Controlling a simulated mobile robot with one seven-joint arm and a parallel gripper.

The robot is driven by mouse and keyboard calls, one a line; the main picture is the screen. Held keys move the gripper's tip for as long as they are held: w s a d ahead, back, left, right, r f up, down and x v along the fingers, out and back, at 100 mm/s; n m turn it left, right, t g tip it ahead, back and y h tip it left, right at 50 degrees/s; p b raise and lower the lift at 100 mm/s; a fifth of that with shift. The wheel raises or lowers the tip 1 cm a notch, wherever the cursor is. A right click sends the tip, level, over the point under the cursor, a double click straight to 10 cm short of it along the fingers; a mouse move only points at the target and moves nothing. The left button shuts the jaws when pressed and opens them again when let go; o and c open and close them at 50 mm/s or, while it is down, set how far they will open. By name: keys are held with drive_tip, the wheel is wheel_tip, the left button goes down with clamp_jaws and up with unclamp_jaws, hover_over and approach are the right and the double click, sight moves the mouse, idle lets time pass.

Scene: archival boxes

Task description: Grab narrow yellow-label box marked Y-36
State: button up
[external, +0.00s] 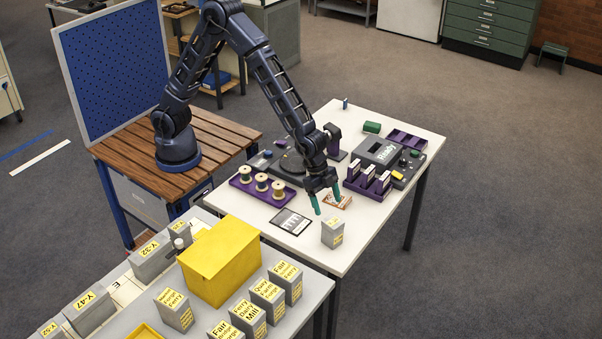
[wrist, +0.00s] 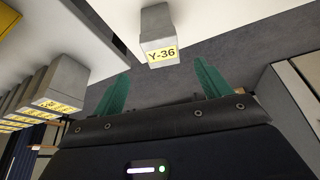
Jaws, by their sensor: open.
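A narrow grey box (external: 332,233) with a yellow label stands at the near corner of the white table. In the wrist view the same box (wrist: 157,22) shows its label, which reads Y-36. My gripper (external: 327,205) has teal fingers and is open and empty, just above and behind the box in the external view. In the wrist view the fingers (wrist: 163,72) are spread wide, with the box ahead of the gap between them. No contact between the fingers and the box is visible.
A dark card (external: 291,221) and a purple tray of spools (external: 262,185) lie left of the box. A grey table at the front holds a large yellow box (external: 220,262) and several yellow-labelled grey boxes. A small orange-and-white item (external: 338,201) lies behind the gripper.

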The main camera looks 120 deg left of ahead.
sight(333, 221)
drive_tip(key=shift+x, duration=3.1)
drive_tip(key=shift+a+x, duration=0.2)
drive_tip(key=shift+x, duration=2.35)
drive_tip(key=shift+s+f, duration=0.1)
drive_tip(key=shift+s, duration=0.05)
drive_tip(key=shift+c, duration=0.5)
drive_tip(key=c, duration=1.1)
